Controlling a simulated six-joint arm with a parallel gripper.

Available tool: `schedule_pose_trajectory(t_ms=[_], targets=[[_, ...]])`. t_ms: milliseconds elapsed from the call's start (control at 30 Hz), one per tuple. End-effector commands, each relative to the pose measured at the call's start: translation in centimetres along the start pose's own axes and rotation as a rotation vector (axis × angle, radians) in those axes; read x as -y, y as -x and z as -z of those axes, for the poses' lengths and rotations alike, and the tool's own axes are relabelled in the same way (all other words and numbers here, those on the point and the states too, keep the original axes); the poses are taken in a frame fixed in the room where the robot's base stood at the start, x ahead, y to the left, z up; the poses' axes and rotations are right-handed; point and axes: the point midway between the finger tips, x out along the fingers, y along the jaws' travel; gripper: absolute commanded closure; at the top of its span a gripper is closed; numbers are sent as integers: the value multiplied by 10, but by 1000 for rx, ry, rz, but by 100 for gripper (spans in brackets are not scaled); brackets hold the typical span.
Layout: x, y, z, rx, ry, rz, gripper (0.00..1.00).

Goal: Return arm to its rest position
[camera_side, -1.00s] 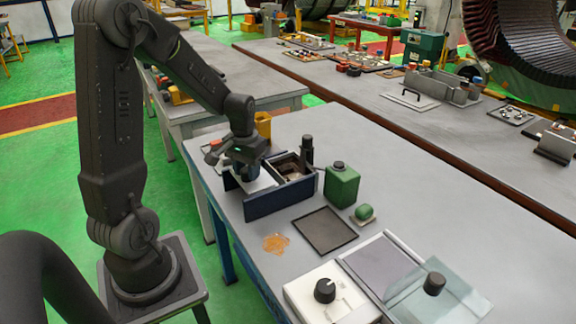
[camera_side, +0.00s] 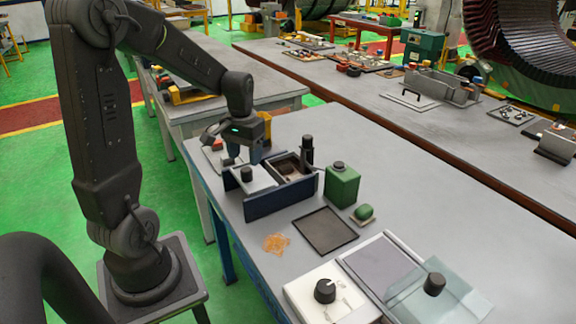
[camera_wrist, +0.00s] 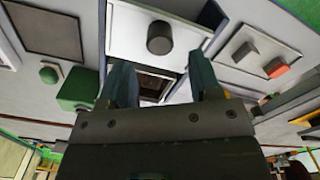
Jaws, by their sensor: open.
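My gripper (camera_side: 245,150) hangs above the back part of the dark blue box (camera_side: 283,197) on the grey bench. In the wrist view my gripper (camera_wrist: 163,82) shows two fingers spread apart with nothing between them. The box has a white lid with a black knob (camera_side: 246,174) over one part; the knob also shows in the wrist view (camera_wrist: 160,38). Its other compartment (camera_side: 287,167) is open, and its contents are unclear.
A green canister (camera_side: 341,185) and a small green-topped item (camera_side: 364,213) stand right of the box. A dark mat (camera_side: 325,231), an orange patch (camera_side: 276,243), a white panel with a black knob (camera_side: 325,290) and a glass plate (camera_side: 440,295) lie nearer. Yellow holder (camera_side: 264,124) stands behind.

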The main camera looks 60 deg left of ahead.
Motion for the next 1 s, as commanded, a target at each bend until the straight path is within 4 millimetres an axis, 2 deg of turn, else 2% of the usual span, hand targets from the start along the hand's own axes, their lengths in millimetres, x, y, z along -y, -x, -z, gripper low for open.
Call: schedule_pose_trajectory(t_ms=[133,433,567,667,800,1000], targets=[[0,6,0,-2,0,0,43],[-1,8,0,-3,-2,0,43],[-17,20,-8,-39,-41,3,43],[-43,40,-26,-104,-110,4,43],[-84,70,-67,-223,-237,-12,43],[-120,96,-131,-378,-402,-67,43]])
